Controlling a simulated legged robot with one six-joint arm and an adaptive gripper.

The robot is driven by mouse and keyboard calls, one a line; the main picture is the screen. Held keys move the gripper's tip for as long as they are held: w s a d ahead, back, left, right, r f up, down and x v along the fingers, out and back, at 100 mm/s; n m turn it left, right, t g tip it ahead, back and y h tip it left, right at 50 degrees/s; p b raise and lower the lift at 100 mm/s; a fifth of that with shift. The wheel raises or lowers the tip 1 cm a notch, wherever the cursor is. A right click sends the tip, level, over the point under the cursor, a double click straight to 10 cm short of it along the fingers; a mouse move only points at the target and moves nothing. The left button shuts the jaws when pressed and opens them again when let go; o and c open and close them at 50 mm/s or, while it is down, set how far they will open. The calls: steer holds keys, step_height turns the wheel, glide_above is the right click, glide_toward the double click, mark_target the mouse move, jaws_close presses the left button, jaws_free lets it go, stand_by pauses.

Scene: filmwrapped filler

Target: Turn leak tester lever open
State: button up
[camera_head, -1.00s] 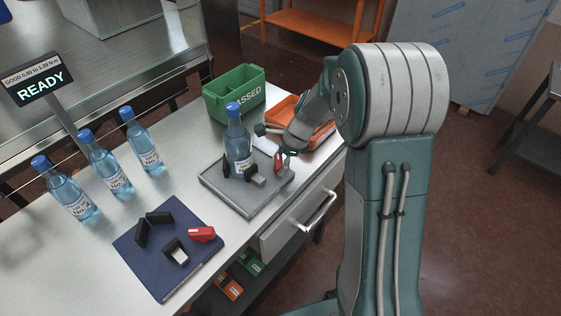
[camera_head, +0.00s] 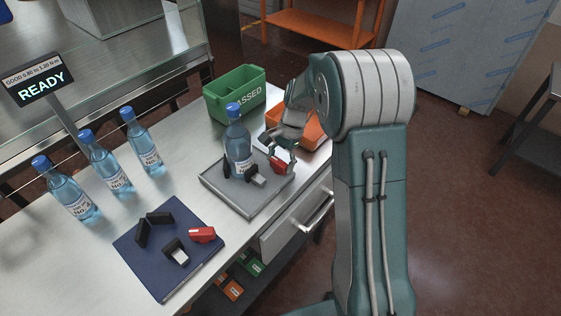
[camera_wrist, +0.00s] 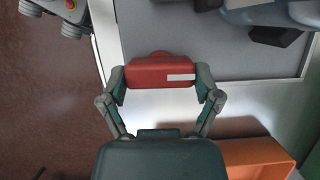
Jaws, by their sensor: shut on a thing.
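The leak tester is a grey square base (camera_head: 245,203) on the steel bench. A blue-capped bottle (camera_head: 237,145) stands upright on it between black jaws. The red lever (camera_head: 280,166) sits at the base's right side. In the wrist view the lever (camera_wrist: 162,71) is a red block with a white strip, spanning the space between my fingertips. My gripper (camera_head: 284,160) is shut on it, with one finger at each end in the wrist view (camera_wrist: 160,80). The lever's pivot is hidden.
Several bottles (camera_head: 105,160) stand at the left. A blue mat (camera_head: 155,275) holds black jaws and another red block (camera_head: 201,234). A green PASSED bin (camera_head: 222,103) and an orange bin (camera_head: 310,135) stand behind the tester. A READY display (camera_head: 40,85) is at the far left.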

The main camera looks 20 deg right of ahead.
steer(key=n, duration=0.2)
steer(key=n+g+h, duration=0.1)
steer(key=n, duration=0.1)
steer(key=shift+w+a+n, duration=0.15)
steer(key=shift+n, duration=0.15)
steer(key=shift+n+g+h, duration=0.5)
steer(key=shift+n+h, duration=0.3)
steer(key=shift+n, duration=1.4)
steer(key=o, duration=0.9)
steer(key=shift+w+a, duration=0.1)
steer(key=v, duration=1.1)
steer(key=shift+w+r, duration=0.2)
steer(key=shift+r, duration=0.15)
steer(key=shift+a, duration=0.1)
